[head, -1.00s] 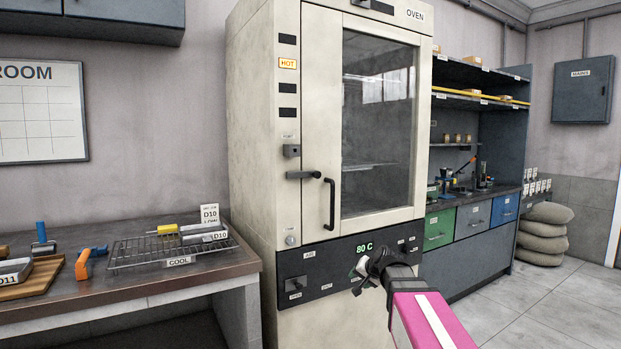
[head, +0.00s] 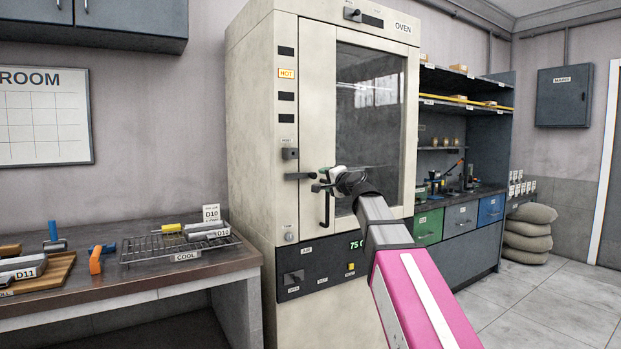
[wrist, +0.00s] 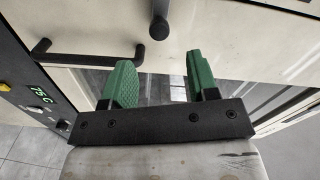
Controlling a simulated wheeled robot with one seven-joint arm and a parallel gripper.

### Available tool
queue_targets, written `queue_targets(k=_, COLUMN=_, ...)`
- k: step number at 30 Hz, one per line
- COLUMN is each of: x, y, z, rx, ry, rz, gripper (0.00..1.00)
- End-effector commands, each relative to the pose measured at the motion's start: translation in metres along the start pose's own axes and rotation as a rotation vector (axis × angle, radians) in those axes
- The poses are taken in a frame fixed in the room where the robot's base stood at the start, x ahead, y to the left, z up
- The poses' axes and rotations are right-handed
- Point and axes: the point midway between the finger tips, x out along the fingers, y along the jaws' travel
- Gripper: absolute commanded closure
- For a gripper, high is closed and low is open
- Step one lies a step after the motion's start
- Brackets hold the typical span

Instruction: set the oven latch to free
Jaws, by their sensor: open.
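The oven (head: 258,130) is a tall cream cabinet with a glass door. Its latch (head: 298,176) is a dark lever lying horizontal across the left edge of the door, just above the vertical door handle (head: 325,208). My gripper (head: 321,180) is at latch height, just right of the lever's end. In the wrist view my green-padded fingers (wrist: 158,68) are open and empty. The rounded latch end (wrist: 159,27) lies ahead of the gap between them, apart from both pads. The door handle also shows in the wrist view (wrist: 90,58). My gripper partly hides the handle's top in the head view.
The oven's dark panel (head: 318,278) reads 75 C. A bench (head: 110,275) at the left carries a wire rack (head: 150,252) and an orange tool (head: 97,260). Shelves and drawers (head: 460,220) stand right of the oven.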

Motion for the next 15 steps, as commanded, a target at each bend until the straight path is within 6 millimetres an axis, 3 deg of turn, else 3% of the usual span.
queue_targets(k=8, x=0.035, y=0.0, z=-0.002, rx=-0.002, ry=0.0, rz=0.002, gripper=0.46)
queue_targets(k=15, x=0.079, y=0.001, z=-0.001, rx=-0.002, ry=-0.001, rz=0.003, gripper=0.46)
